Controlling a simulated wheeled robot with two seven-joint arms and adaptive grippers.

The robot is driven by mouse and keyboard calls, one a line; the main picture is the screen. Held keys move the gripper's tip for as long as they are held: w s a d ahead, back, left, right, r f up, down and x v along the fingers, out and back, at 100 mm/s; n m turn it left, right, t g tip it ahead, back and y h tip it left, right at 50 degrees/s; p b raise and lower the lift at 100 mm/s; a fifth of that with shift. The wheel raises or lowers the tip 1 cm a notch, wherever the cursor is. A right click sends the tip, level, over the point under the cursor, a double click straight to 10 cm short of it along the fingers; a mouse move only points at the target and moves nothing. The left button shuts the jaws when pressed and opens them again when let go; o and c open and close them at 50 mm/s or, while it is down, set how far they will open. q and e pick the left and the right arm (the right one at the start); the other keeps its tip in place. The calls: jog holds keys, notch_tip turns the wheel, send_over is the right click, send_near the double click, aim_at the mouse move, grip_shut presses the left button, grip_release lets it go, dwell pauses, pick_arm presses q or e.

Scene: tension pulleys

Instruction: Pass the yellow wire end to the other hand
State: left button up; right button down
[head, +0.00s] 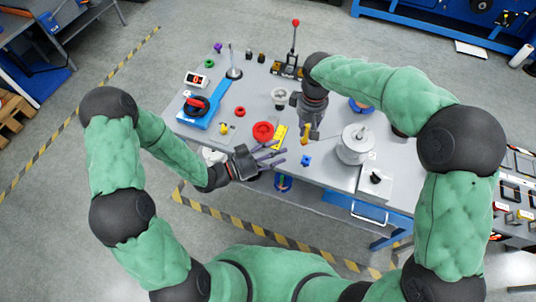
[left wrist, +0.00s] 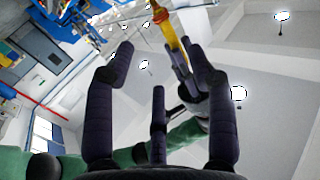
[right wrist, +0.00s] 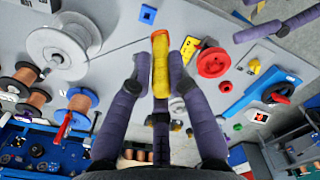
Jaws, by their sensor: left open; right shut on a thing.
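The yellow wire end (head: 304,134), an orange-yellow piece, is held in my right gripper (head: 308,126) above the table's near side. The right wrist view shows the wire end (right wrist: 160,65) between the fingers, pointing away from the palm. My left gripper (head: 270,160) is open and empty, to the left of and nearer than the wire end, apart from it. In the left wrist view the wire end (left wrist: 173,35) shows beyond the open left fingers (left wrist: 163,65), toward the top. The left fingers (right wrist: 285,25) also show at the upper right in the right wrist view.
A lever with a red knob (head: 295,23) stands at the back. Air around the grippers looks free.

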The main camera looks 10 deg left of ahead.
aim_at(305, 136)
pick_arm(q)
jog(key=x, duration=0.8)
jog(key=shift+w+d, duration=0.3)
grip_shut()
pick_arm(e)
jog(key=c, duration=1.1)
grip_release()
